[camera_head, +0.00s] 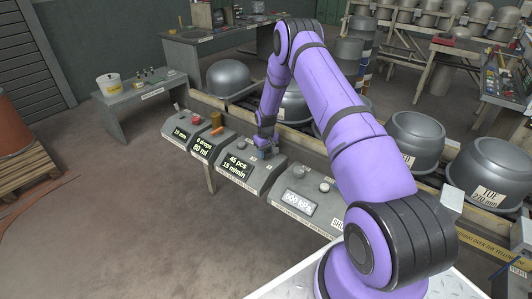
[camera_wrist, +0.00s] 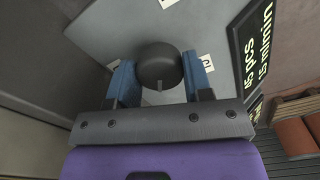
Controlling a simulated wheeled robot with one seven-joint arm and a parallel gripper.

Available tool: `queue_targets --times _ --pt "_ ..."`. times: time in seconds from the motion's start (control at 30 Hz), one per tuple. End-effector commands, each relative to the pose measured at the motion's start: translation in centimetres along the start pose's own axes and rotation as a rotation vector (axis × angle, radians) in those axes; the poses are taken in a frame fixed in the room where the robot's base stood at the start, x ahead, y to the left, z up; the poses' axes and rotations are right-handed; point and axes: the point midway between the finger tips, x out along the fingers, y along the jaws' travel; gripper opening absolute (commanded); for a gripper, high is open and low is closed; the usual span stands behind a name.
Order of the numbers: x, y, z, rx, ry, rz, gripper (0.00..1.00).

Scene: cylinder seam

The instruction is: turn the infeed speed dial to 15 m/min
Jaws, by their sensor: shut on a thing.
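The infeed speed dial is a dark round knob (camera_wrist: 158,66) on a sloped grey panel, seen close in the wrist view. My gripper (camera_wrist: 160,80) has its two blue fingers on either side of the knob, shut on it. A pale pointer line shows on the knob's near side. In the head view the same display (camera_head: 237,168) reads 45 pcs and 15 m/min. There my gripper (camera_head: 265,150) is at the top of this panel and hides the knob.
A grey console (camera_head: 297,197) to the right shows 600 kPa and carries knobs. Consoles to the left show 18 mm and 80 ml (camera_head: 202,145), with red and orange controls on top. Large grey pots (camera_head: 415,140) stand behind the row.

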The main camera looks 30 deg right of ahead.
Motion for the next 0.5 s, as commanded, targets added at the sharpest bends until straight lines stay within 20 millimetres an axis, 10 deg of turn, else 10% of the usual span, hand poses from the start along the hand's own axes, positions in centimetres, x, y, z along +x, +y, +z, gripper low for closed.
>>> queue_targets --times 0.23,0.27,0.33,0.5 --pt "-0.06 0.02 -0.05 0.002 0.001 0.000 0.22" --pt "-0.06 0.02 -0.05 0.001 0.001 0.000 0.51" --pt "-0.05 0.02 -0.04 0.001 0.001 0.000 0.67" --pt "-0.02 0.01 -0.02 0.000 0.001 0.000 0.71"
